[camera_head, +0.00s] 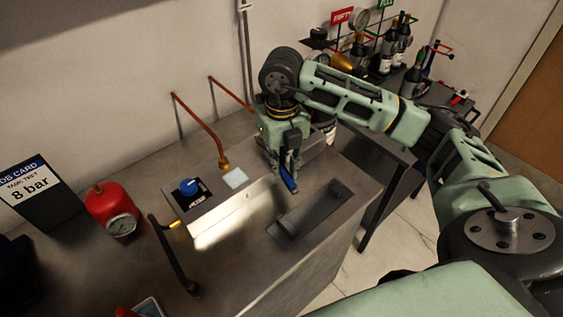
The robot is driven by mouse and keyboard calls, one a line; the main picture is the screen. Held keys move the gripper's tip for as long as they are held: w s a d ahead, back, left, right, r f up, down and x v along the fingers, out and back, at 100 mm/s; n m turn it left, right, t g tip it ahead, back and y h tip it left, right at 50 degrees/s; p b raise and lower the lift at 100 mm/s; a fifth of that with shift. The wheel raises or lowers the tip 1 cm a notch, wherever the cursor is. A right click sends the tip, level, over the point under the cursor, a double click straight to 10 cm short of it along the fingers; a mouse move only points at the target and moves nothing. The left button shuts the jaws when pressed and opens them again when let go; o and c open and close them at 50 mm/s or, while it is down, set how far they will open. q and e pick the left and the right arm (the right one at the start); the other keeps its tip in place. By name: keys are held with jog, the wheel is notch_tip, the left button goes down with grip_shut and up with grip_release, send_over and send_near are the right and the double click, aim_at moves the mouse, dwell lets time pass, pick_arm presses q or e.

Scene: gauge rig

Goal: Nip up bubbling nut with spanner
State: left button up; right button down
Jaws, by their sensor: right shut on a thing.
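My right gripper (284,160) hangs over the bench, pointing down, and is shut on a slim blue-handled tool (289,181), probably the spanner. The tool's head is not clear. The gripper is right of the rig box and above the bench top. A brass nut (223,163) sits at the foot of a copper pipe, left of the gripper and apart from it. Another brass fitting (176,224) is on the left side of the box. No bubbles can be made out on either. My left gripper is out of view.
The rig box (235,200) carries a blue knob (188,186). A red cylinder with gauge (112,211) and an "8 bar" job card (35,193) stand at left. A dark grey holder (311,211) lies at right. Bottles and gauges crowd the back trolley (385,65).

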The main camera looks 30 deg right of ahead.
aim_at(291, 182)
jog(key=shift+s, duration=0.1)
jog(key=shift+s+a, duration=0.15)
jog(key=shift+s, duration=1.05)
jog(key=shift+s+a, duration=0.15)
jog(key=shift+s, duration=1)
jog(key=shift+r+p, duration=1.4)
jog(key=shift+r, duration=0.9)
